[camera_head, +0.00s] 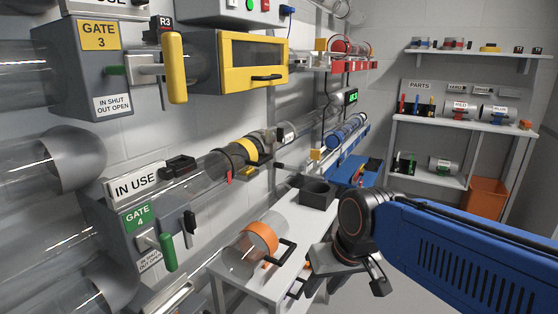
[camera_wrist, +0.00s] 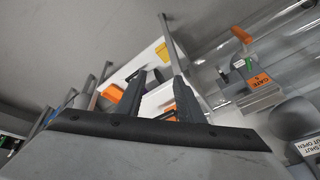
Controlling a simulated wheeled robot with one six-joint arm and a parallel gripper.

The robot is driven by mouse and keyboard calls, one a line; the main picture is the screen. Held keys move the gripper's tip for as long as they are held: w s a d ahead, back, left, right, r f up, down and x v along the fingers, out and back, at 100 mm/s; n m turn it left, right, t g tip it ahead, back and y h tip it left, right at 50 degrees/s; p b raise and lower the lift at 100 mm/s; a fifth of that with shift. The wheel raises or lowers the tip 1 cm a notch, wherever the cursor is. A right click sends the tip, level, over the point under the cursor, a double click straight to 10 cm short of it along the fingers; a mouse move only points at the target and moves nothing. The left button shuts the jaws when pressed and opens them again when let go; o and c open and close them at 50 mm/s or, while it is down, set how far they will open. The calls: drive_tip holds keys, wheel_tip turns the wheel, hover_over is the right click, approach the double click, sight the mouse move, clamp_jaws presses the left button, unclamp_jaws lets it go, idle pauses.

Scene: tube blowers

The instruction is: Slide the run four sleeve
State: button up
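The run beside the green GATE 4 box (camera_head: 138,216) is a clear tube (camera_head: 212,165) along the wall. It carries a yellow-banded dark collar (camera_head: 247,150); I cannot tell whether this is the sleeve. A separate clear cylinder with an orange band (camera_head: 261,238) and a black handle lies on the white bench. My gripper (camera_head: 345,284) is right of that cylinder, near the bench's right edge, apart from the wall tube. In the wrist view my gripper (camera_wrist: 160,82) has its two dark fingers apart, with nothing visibly held between them.
A dark open block (camera_head: 317,193) stands on the white bench (camera_head: 285,211). The yellow-framed box (camera_head: 238,62) and GATE 3 box (camera_head: 95,75) stick out above the tube. Shelves (camera_head: 450,120) and an orange bin (camera_head: 485,198) stand at the far right. Floor shows right of the bench.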

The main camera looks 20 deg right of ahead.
drive_tip(key=w+a+m+g+y, duration=0.1)
drive_tip(key=w+a+m+y, duration=0.25)
drive_tip(key=w+m, duration=0.4)
drive_tip(key=m+t+y, duration=0.7)
drive_tip(key=m+t, duration=0.4)
drive_tip(key=m, duration=0.8)
approach(283, 166)
drive_tip(key=shift+h, duration=0.25)
drive_tip(key=x, duration=1)
drive_tip(key=shift+w, duration=0.1)
clamp_jaws()
